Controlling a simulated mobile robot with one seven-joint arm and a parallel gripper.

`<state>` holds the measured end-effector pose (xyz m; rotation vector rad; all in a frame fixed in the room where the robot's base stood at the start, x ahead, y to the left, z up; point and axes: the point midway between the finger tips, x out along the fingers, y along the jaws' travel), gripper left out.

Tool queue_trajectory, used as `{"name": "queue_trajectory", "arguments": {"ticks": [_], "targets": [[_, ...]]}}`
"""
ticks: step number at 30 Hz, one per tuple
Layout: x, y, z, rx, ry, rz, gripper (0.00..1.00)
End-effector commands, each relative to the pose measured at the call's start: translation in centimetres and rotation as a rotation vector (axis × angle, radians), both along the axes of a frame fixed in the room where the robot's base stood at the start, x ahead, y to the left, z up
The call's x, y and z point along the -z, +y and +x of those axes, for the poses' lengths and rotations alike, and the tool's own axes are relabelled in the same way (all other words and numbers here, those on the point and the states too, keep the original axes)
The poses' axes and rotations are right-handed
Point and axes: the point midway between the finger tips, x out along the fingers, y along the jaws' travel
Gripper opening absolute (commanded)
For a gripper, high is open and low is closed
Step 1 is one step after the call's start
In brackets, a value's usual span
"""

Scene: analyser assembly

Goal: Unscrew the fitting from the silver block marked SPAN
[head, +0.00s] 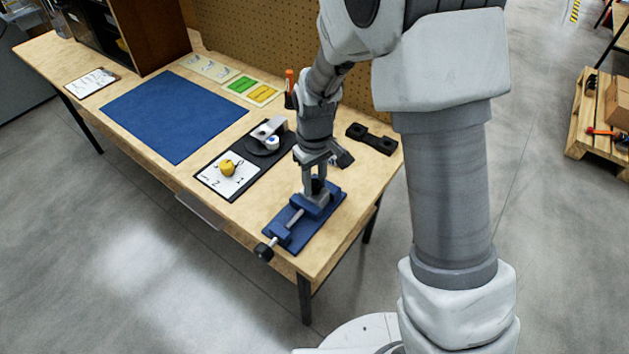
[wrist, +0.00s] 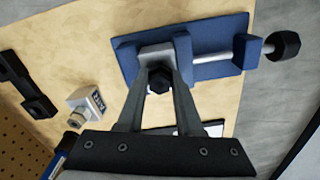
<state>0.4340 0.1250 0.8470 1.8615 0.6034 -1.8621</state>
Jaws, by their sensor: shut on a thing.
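A silver block (wrist: 156,52) is clamped in the blue vise (head: 283,233), which also shows in the wrist view (wrist: 213,70). A dark fitting (wrist: 158,82) sits on the block's upper face. My gripper (wrist: 160,74) is shut on this fitting from above, and it shows over the vise in the head view (head: 317,182). No marking can be read on the clamped block. A second silver block (wrist: 87,103) with a small label and a round fitting lies on the table beside the vise. Its label is too small to read surely.
A black two-ended holder (head: 371,138) lies near the back right edge. A black plate with a round grey part (head: 265,138) and a white card (head: 222,183) bearing a yellow knob (head: 228,167) are left of my gripper. The blue mat (head: 175,113) is bare.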

Motion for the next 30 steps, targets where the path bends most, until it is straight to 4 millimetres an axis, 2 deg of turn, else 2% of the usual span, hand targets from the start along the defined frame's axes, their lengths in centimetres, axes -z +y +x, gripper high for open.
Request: {"name": "queue_trajectory", "arguments": {"ticks": [7, 19, 27, 30], "targets": [[-0.07, -0.02, 0.03, -0.265, 0.000, 0.001, 0.00], [-0.07, 0.02, 0.02, -0.327, 0.000, 0.001, 0.00], [-0.21, 0.00, 0.05, -0.610, -0.001, 0.001, 0.00], [-0.11, 0.04, 0.05, -0.653, -0.001, 0.001, 0.00]]}}
